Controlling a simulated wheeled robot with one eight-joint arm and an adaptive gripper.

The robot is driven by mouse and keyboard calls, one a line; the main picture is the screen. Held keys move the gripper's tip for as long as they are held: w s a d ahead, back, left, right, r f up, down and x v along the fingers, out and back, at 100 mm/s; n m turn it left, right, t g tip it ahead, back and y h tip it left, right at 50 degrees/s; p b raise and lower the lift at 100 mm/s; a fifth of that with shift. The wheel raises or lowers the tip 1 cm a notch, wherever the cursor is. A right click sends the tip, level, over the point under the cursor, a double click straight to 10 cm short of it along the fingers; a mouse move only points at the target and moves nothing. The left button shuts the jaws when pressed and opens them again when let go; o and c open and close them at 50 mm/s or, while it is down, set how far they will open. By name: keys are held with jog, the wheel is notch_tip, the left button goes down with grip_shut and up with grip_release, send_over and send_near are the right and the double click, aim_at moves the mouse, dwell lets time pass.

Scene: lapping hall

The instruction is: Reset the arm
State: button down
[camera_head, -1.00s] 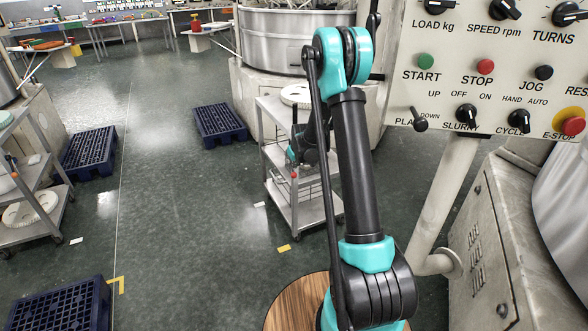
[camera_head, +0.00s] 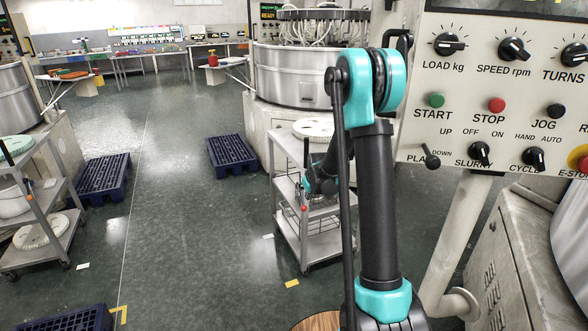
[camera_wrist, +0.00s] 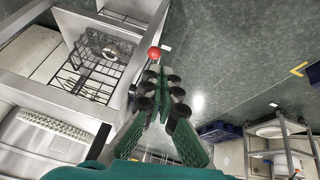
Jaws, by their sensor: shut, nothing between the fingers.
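My arm (camera_head: 378,200) stands upright in the head view, with a teal elbow at the top and a dark link folding down behind it. My gripper (camera_head: 306,190) hangs beyond the arm, in front of a grey trolley, partly hidden. In the wrist view my gripper (camera_wrist: 162,82) shows green fingers with black joints, their tips close together and nothing held. A red ball (camera_wrist: 154,52) appears just past the fingertips; I cannot tell whether it touches them.
The trolley (camera_head: 284,142) stands close behind my gripper, and its shelf with a wire rack (camera_wrist: 100,68) shows in the wrist view. A control panel (camera_head: 470,135) is close on the right. Blue pallets (camera_head: 232,156) lie on the floor. The middle-left floor is open.

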jog(key=s+d+r+m, duration=0.1)
jog(key=s+r+m, duration=0.1)
jog(key=s, duration=1.7)
jog(key=s+d+r+m+g, duration=0.1)
jog(key=s+d+r+m, duration=0.1)
jog(key=s, duration=1.6)
jog(key=shift+s+r+g, duration=0.3)
jog(key=shift+s+r, duration=0.1)
jog(key=shift+r, duration=0.1)
